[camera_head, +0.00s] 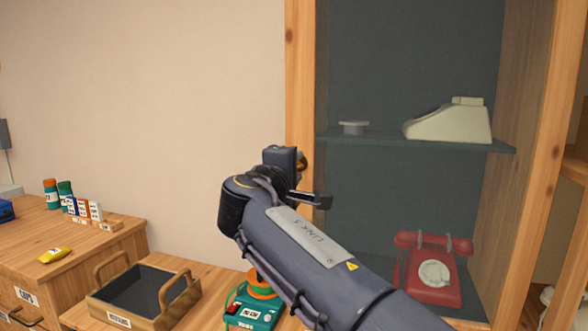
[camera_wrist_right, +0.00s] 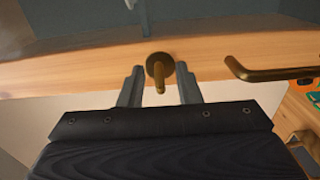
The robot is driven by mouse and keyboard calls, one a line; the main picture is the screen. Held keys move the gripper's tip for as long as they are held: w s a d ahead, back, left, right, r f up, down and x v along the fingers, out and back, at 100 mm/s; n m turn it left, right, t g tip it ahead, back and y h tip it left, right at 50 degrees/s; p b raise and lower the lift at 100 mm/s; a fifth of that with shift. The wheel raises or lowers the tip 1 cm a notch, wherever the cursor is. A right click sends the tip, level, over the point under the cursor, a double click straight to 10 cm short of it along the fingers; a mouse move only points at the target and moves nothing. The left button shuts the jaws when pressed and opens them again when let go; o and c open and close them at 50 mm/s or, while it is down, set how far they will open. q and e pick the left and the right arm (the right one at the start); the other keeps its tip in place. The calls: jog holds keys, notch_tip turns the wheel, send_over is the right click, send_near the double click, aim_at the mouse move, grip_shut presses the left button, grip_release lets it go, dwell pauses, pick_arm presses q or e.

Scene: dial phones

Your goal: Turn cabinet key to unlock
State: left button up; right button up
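The cabinet (camera_head: 299,70) has a light wooden frame and a dark interior behind its front. The brass key (camera_wrist_right: 160,88) sticks out of a round brass plate on the wooden frame in the right wrist view. My right gripper (camera_wrist_right: 159,72) is open, with one finger on each side of the key and a visible gap to both. In the head view my right gripper (camera_head: 291,160) is at the cabinet's left post, mostly hidden behind my wrist, with a bit of brass showing beside it. My left gripper is not in view.
A brass handle (camera_wrist_right: 255,74) projects right of the key. Inside the cabinet are a cream phone (camera_head: 450,122) and a red phone (camera_head: 432,270). Below left are a wooden tray (camera_head: 122,318), a teal device (camera_head: 252,312), and a yellow object (camera_head: 54,255) on drawers.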

jog(key=shift+s, duration=0.1)
jog(key=b+v, duration=0.1)
jog(key=v, duration=0.6)
jog(key=shift+s, duration=0.3)
